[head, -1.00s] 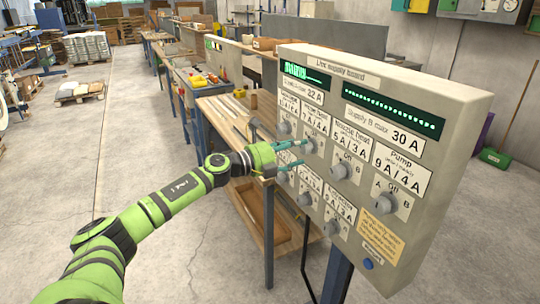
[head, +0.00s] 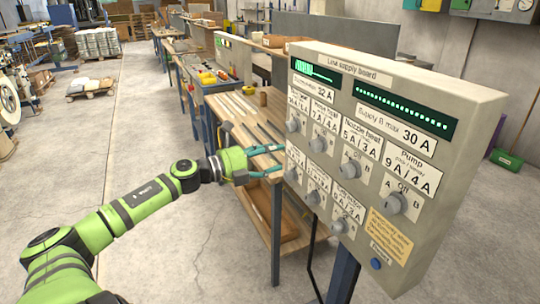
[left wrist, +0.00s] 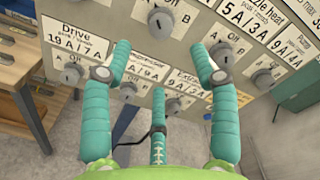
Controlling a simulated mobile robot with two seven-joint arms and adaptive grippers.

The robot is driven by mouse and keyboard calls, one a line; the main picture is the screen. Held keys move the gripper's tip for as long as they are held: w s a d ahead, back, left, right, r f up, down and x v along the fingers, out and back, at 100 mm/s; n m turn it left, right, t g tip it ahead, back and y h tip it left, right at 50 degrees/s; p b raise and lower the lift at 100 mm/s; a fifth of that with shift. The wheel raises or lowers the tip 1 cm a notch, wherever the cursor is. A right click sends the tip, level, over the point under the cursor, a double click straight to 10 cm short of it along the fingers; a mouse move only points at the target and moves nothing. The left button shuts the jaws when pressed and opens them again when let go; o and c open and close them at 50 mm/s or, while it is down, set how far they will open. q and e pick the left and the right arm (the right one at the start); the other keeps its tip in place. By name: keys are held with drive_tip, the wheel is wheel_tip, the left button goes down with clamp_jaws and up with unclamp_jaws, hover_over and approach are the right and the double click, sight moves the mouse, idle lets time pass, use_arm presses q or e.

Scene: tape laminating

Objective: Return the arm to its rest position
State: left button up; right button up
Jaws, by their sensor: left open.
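My left gripper (head: 262,158) is on a green arm that comes in from the left. Its teal fingers are spread and empty, in front of the wooden bench and left of the board. The left wrist view shows the open fingers (left wrist: 160,62) facing the board with nothing between them. The grey Line supply board (head: 465,108) carries two green displays and several knobs with labels. The Pump knob (head: 396,202) is at its right side and the Nozzle heat knob (head: 350,171) is left of it. My right gripper is not in view.
A wooden workbench (head: 254,112) stands behind the gripper, left of the board. A post (head: 341,278) supports the board. A pallet with stacked bags (head: 94,87) stands at the back left. The concrete floor (head: 150,120) is clear between them.

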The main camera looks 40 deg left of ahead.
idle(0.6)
use_arm(q)
drive_tip(key=s+a+f+n+y, duration=0.25)
drive_tip(key=a+f+n, duration=0.2)
drive_tip(key=f, duration=0.55)
drive_tip(key=s+a+f+n+y, duration=0.1)
drive_tip(key=a+f+n+y, duration=0.4)
drive_tip(key=f, duration=0.4)
drive_tip(key=s+d+f+n+g+y, duration=0.1)
drive_tip(key=s+d+f+n+g, duration=0.3)
drive_tip(key=f, duration=0.8)
drive_tip(key=s+a+f+n+g+y, duration=0.1)
drive_tip(key=s+f+n, duration=0.45)
drive_tip(key=f, duration=0.55)
drive_tip(key=s+d+f+n+g, duration=0.2)
drive_tip(key=s+d+f+g, duration=0.1)
drive_tip(key=s+d+f, duration=0.4)
drive_tip(key=s+d+f+n+g, duration=0.3)
drive_tip(key=s+d+f, duration=0.1)
drive_tip(key=s+f, duration=0.55)
drive_tip(key=s+d+f+n+g+h, duration=0.1)
drive_tip(key=s+d+f, duration=0.3)
drive_tip(key=s+d, duration=0.4)
drive_tip(key=s+d+f+n+g+h, duration=0.2)
drive_tip(key=s+d+f+g, duration=0.1)
drive_tip(key=s+d, duration=0.6)
drive_tip(key=shift+d+f+g, duration=0.4)
drive_tip(key=shift+d+f, duration=0.1)
drive_tip(key=shift+f, duration=0.1)
